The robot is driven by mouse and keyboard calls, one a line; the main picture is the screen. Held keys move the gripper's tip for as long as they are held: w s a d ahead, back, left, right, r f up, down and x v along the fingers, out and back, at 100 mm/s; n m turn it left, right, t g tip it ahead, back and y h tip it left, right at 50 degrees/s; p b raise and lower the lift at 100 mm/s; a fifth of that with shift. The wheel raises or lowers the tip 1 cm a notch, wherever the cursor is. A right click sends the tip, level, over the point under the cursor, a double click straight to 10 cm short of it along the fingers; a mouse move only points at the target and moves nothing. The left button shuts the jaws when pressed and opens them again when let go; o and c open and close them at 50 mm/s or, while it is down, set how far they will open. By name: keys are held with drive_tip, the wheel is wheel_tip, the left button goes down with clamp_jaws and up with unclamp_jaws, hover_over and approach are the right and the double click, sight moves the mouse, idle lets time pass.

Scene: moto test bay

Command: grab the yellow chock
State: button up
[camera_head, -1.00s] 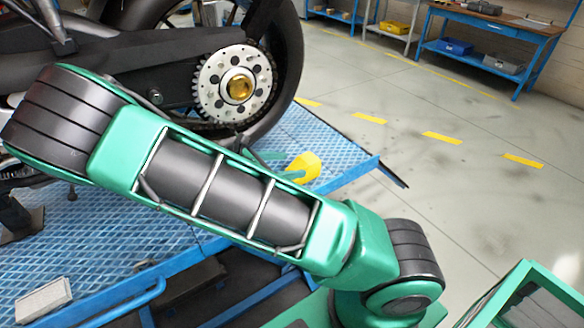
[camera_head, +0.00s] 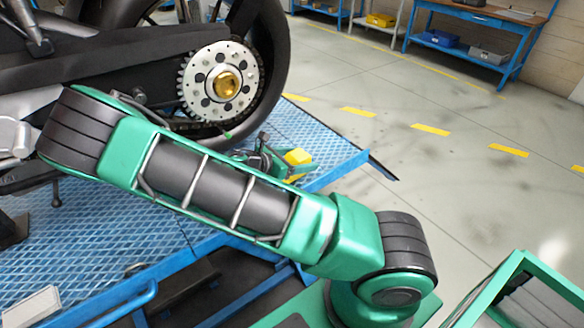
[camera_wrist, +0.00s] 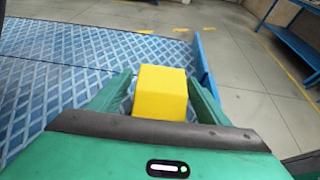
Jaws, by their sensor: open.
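The yellow chock (camera_head: 297,160) sits on the blue lift platform near its right edge, behind my arm. In the wrist view the chock (camera_wrist: 160,92) is a plain yellow block in the middle, between the two green fingers of my gripper (camera_wrist: 160,80). One finger is on each side, and the jaws are open. A narrow gap shows to the left of the chock; whether the right finger touches it is hard to tell. In the head view my forearm and gripper hide the chock's lower part.
The motorcycle's rear wheel and sprocket (camera_head: 222,85) stand left of the chock. The blue ribbed platform (camera_head: 70,240) has a raised edge strip (camera_wrist: 206,66) just right of the chock. Grey floor with yellow dashes is clear beyond. A blue workbench (camera_head: 480,30) stands at the back right.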

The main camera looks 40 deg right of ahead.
drive_tip(key=shift+d, duration=0.1)
drive_tip(key=c, duration=1.4)
drive_tip(key=shift+c, duration=0.2)
drive_tip(key=shift+r, duration=0.1)
